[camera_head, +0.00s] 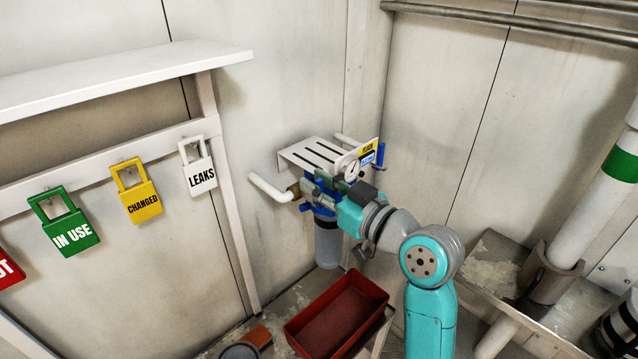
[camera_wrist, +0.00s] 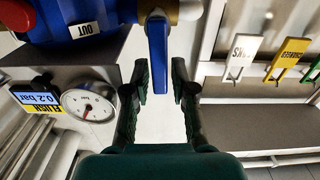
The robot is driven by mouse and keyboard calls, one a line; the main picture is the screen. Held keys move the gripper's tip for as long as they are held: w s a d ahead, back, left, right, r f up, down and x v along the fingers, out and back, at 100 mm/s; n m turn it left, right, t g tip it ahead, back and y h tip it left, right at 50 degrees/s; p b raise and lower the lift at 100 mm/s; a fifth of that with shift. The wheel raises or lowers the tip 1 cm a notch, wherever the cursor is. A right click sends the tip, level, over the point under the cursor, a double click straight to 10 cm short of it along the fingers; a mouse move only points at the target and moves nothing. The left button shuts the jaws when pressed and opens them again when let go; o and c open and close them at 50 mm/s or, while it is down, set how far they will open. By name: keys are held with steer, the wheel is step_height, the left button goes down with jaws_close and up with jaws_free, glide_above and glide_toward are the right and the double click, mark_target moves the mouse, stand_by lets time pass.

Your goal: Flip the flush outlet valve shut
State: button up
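The outlet valve's blue lever (camera_wrist: 157,55) hangs from a pale fitting at the top of the wrist view, beside a blue housing with an upside-down "OUT" label (camera_wrist: 84,29). My gripper (camera_wrist: 160,75) has its two dark fingers spread apart, one on each side of the lever's free end. A gap shows on both sides, so the lever does not look gripped. In the head view my gripper (camera_head: 316,186) reaches into the filter assembly from the right, and my arm partly hides the fittings. Whether the fingers touch the lever is hard to tell there.
A pressure gauge (camera_wrist: 88,105) and a "0.2 bar" display (camera_wrist: 38,98) sit close to my gripper. A clear filter bowl (camera_head: 328,243) hangs under the assembly, above a red tray (camera_head: 336,315). Tags, including a white "LEAKS" tag (camera_head: 199,178), hang on the left rail.

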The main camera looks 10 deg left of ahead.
jaws_close()
steer(key=shift+w+d+m, duration=0.1)
steer(key=shift+m, duration=0.3)
jaws_free()
steer(key=v, duration=1.2)
